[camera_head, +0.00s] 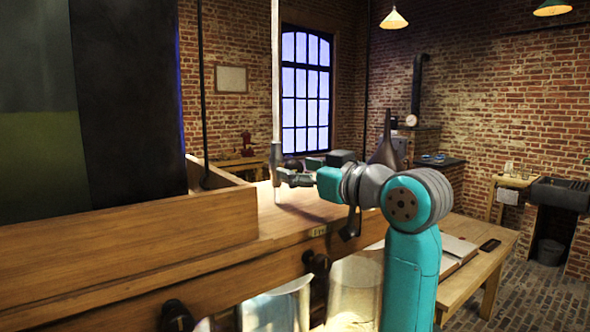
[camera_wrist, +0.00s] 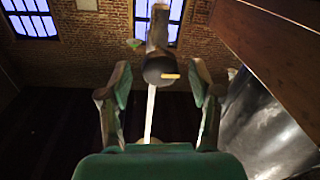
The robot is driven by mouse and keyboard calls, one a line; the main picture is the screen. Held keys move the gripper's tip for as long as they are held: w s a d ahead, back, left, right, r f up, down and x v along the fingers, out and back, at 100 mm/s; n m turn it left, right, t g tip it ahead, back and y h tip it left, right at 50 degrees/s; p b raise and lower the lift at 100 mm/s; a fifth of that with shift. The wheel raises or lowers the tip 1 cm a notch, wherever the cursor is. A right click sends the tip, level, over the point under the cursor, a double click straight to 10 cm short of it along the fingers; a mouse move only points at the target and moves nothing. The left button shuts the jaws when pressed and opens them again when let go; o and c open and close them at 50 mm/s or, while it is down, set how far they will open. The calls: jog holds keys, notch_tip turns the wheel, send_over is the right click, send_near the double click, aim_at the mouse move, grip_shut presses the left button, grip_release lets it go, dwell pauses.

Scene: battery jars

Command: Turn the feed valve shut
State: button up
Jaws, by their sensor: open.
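A thin upright pipe (camera_head: 275,70) stands beside the wooden bench, with a darker valve section (camera_head: 276,155) low on it. My gripper (camera_head: 279,176) reaches left to the pipe at valve height. In the wrist view my gripper (camera_wrist: 162,78) is open, one finger on each side of the valve, with visible gaps. Whether a fingertip touches it in depth I cannot tell.
A wooden bench with a raised ledge (camera_head: 150,228) runs along the left, below a large dark panel (camera_head: 125,100). Glass jars (camera_head: 355,285) stand below the bench front. A side table (camera_head: 478,275) holds papers and a dark flat object. A wooden beam (camera_wrist: 265,55) is close on the right in the wrist view.

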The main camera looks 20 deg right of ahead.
jog(key=shift+x, duration=0.85)
jog(key=c, duration=1.2)
jog(key=shift+o, duration=0.2)
